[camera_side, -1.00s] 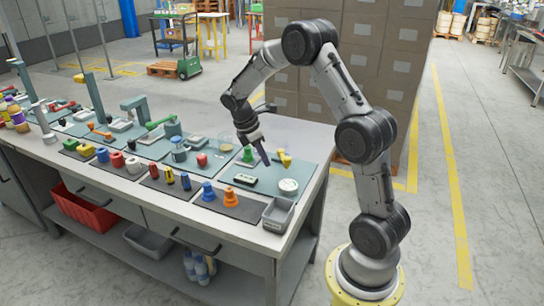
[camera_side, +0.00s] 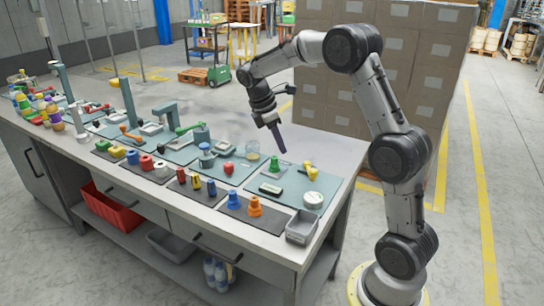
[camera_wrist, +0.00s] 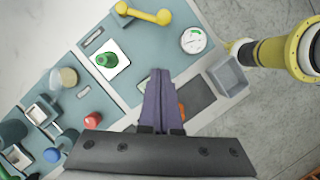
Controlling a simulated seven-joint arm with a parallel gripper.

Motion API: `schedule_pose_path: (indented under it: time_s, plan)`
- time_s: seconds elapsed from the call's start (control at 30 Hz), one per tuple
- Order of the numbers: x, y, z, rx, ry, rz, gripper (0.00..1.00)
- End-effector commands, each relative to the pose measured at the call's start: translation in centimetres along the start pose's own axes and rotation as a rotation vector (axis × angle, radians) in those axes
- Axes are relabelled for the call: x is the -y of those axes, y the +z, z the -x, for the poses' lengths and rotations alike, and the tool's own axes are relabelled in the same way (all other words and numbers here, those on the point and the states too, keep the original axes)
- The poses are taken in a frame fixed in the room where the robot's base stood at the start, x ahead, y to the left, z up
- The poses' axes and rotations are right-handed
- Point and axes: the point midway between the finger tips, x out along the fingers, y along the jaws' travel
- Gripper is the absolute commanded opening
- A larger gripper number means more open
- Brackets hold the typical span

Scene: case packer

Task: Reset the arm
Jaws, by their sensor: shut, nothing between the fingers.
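My gripper (camera_side: 281,149) hangs from the bent arm above the right end of the workbench (camera_side: 338,160). Its dark fingers are together and hold nothing. In the wrist view the gripper (camera_wrist: 158,76) points over the mat's edge, with the green piece (camera_wrist: 107,60) to its left and the white round dial (camera_wrist: 193,42) to its upper right. In the side view the green piece (camera_side: 275,170) and the yellow piece (camera_side: 311,172) stand on the mat below the fingers. A gap shows between the fingertips and these pieces.
Several tools and coloured parts fill the left. Stacked cartons (camera_side: 330,100) stand behind the arm.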

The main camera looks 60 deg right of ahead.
Motion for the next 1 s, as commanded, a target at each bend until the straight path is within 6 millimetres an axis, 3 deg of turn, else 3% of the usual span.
schedule_pose_path:
  time_s: [0.17, 0.3, 0.5, 0.63, 0.77, 1.0]
  plan:
    - [1.6, 0.1, 5.1, -0.047, 0.108, 0.014, 0.0]
    - [6.2, 0.7, 9.3, -0.121, 0.197, 0.021, 0.0]
    - [13.6, 1.6, 12.3, -0.279, 0.289, -0.071, 0.0]
    - [18.6, 2.1, 12.5, -0.406, 0.316, -0.172, 0.0]
    - [23.0, 2.4, 11.5, -0.538, 0.308, -0.297, 0.0]
    - [28.8, 2.1, 7.4, -0.74, 0.189, -0.586, 0.0]
